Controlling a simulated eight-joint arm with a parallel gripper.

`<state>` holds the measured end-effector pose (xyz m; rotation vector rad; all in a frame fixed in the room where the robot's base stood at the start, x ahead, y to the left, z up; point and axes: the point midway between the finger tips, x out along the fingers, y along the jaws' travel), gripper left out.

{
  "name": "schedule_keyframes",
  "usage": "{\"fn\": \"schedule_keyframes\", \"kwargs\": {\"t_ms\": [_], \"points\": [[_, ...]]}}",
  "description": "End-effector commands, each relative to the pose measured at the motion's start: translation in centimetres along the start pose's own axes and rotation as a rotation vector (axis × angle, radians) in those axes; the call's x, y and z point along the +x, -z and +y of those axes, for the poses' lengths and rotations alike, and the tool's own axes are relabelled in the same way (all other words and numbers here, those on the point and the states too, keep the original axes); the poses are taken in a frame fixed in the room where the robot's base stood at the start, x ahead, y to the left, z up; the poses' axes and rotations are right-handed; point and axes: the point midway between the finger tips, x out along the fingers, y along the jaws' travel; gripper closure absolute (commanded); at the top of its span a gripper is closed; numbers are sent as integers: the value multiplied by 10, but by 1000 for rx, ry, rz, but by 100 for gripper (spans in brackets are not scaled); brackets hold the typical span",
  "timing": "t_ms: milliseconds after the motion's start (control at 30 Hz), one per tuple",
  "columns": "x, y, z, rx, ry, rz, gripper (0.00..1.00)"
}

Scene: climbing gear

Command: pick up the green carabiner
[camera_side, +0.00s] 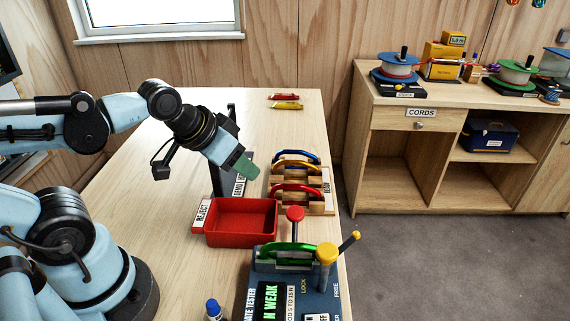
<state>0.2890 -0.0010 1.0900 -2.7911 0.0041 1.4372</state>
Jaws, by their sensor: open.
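The green carabiner (287,247) lies in the blue-grey gate tester (262,277) at the front of the bench. My gripper (246,171) is open and points down and to the right, above the bench and behind the red bin. It is well apart from the green carabiner, farther back and higher. The gap between its fingers is hard to make out from this side.
A red reject bin (241,220) stands between my gripper and the tester. A wooden rack (317,208) holds blue, yellow and red carabiners. The tester's red knob (295,213) and yellow lever (328,253) stick up beside the green carabiner. The bench's left side is mostly clear.

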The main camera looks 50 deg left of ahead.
Motion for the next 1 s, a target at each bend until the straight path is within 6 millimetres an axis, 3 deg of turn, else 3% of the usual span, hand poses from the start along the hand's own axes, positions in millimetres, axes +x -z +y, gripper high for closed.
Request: {"fn": "schedule_keyframes", "kwargs": {"t_ms": [167,400,500,733,1000], "points": [[-9,3,30,125,-55,-33,57],[-45,-5,106,483,-190,-116,57],[-61,-12,128,607,-230,-139,57],[-79,-21,149,742,-271,-163,57],[-55,-27,154,744,-271,-164,57]]}}
